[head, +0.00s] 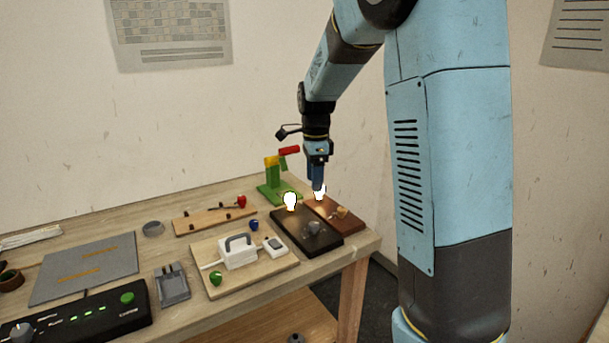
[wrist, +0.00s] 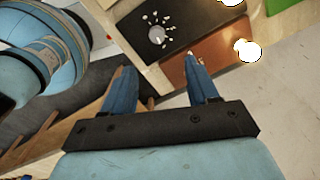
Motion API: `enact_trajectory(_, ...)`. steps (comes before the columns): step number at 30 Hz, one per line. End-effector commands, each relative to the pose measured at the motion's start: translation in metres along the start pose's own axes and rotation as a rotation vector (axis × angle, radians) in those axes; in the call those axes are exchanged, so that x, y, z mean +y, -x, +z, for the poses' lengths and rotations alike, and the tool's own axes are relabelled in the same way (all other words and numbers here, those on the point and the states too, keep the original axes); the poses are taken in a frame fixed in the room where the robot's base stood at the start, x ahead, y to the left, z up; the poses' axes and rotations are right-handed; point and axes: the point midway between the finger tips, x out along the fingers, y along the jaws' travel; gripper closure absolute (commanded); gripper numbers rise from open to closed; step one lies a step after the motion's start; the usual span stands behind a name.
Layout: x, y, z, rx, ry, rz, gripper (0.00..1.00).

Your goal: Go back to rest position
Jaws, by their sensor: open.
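My gripper (head: 317,182) points down at the right end of the workbench, at the glowing bulb of the brown board (head: 347,221); I cannot tell from the head view whether they touch. In the wrist view my gripper (wrist: 158,68) has its two blue fingers apart, with nothing between them. The brown board's bulb (head: 320,194) is lit, and its glow also shows in the wrist view (wrist: 249,50), beyond the fingertips. Next to it, the black board (head: 292,238) bears a second lit bulb (head: 290,200) and a grey dial (wrist: 157,35).
A green stand with a red lever (head: 289,150) stands behind the boards. Left of them are a wooden board with a white switch box (head: 238,256), a grey mat (head: 60,277) and a black control box (head: 95,318). The table's right edge is close to my arm.

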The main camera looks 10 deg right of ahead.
Motion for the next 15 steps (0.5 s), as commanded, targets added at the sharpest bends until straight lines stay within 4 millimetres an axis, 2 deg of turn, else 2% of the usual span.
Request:
enact_trajectory(5, 0.017, 0.015, -0.006, -0.022, 0.093, -0.027, 0.41)
enact_trajectory(15, 0.09, 0.061, -0.024, -0.05, 0.503, -0.157, 0.41)
